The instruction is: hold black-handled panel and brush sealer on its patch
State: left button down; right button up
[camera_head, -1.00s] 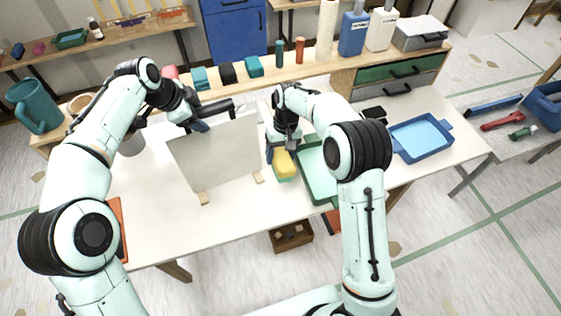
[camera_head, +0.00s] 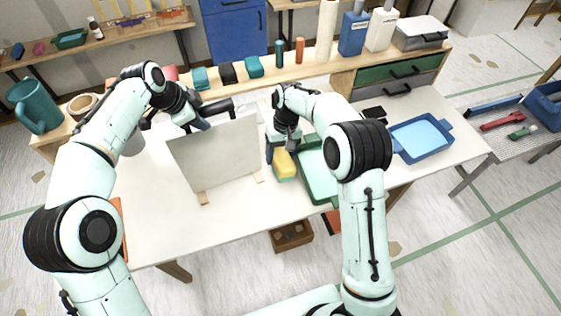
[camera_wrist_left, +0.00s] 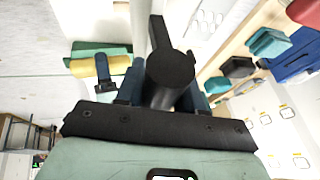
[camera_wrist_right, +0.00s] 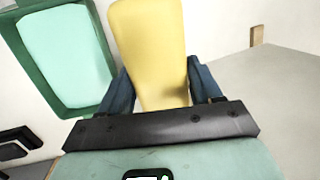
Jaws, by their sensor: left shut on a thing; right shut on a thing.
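A pale upright panel (camera_head: 217,155) stands on small wooden feet on the white table. Its black handle (camera_head: 216,107) is at the top edge. My left gripper (camera_head: 200,118) is shut on this handle, which also fills the middle of the left wrist view (camera_wrist_left: 170,75). My right gripper (camera_head: 283,150) is shut on a yellow brush-like block (camera_head: 285,164) with a green lower edge. The yellow block shows between the fingers in the right wrist view (camera_wrist_right: 150,50). It is just right of the panel and beside the green tray. No patch can be made out on the panel's visible face.
A green tray (camera_head: 318,186) with pale contents lies right of the yellow block, partly behind my right arm. A blue tray (camera_head: 421,138) is further right. Bottles and coloured blocks line the back shelf (camera_head: 310,75). The table front (camera_head: 200,222) is clear.

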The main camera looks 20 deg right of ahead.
pick_arm(q)
jog(key=c, duration=0.7)
grip_release()
jog(key=shift+r, duration=0.1)
jog(key=shift+v, duration=0.8)
jog(key=shift+x, duration=0.9)
